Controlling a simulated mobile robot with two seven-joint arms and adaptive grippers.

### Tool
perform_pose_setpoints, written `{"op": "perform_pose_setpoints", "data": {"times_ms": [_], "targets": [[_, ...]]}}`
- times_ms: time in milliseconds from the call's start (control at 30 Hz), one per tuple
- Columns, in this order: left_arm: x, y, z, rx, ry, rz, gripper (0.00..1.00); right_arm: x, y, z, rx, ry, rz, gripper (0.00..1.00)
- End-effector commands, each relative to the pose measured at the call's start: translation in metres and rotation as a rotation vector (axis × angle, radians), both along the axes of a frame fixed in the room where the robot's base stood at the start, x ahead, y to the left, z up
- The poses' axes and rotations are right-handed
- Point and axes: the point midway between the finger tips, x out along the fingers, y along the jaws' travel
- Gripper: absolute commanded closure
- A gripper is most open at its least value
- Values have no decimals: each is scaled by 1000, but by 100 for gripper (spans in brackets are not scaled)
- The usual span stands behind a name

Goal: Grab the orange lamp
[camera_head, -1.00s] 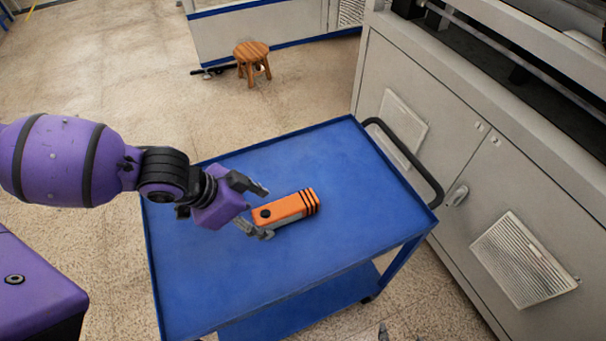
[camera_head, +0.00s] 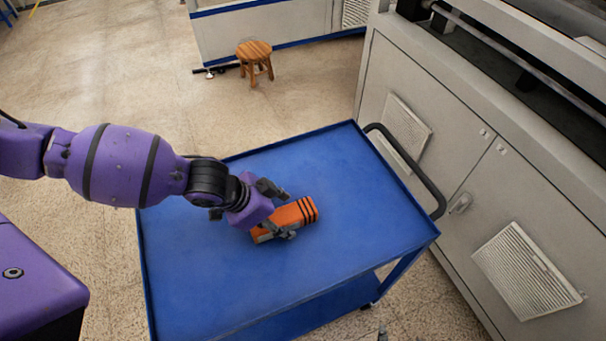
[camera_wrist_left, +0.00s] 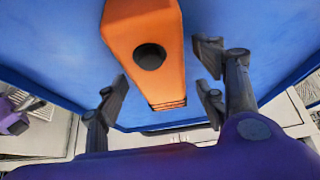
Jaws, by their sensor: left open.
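The orange lamp (camera_head: 300,209), a blocky orange bar with black stripes at one end, lies on the blue cart top (camera_head: 350,180). My left gripper (camera_head: 287,214) is open, with its fingers reaching down on either side of the lamp's near part. In the left wrist view the lamp (camera_wrist_left: 143,28) shows a round black knob and lies between the open fingers' sides, mostly toward the top of the picture. Gaps show between fingers and lamp there. A small grey tip at the bottom edge of the head view may belong to my right gripper.
The cart has a raised rim and a black handle (camera_head: 410,165) at its right. A grey cabinet (camera_head: 460,150) stands beyond it. A wooden stool (camera_head: 254,58) is on the floor behind. The cart top around the lamp is clear.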

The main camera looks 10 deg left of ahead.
Motion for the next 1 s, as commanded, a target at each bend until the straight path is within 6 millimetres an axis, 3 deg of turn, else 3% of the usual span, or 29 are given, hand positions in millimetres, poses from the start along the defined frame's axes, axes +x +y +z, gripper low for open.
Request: {"op": "perform_pose_setpoints", "data": {"times_ms": [133,567,833,1000], "targets": [[0,0,0,0,0,0,36,1,-2,1,-5,-3,5,36],[0,0,1,0,0,0,91,-4,-2,-4,-4,10,3,36],[0,0,3,0,-1,0,91,-3,2,-2,5,6,-5,36],[-3,0,17,0,-6,2,91,6,5,11,11,-14,-4,36]]}}
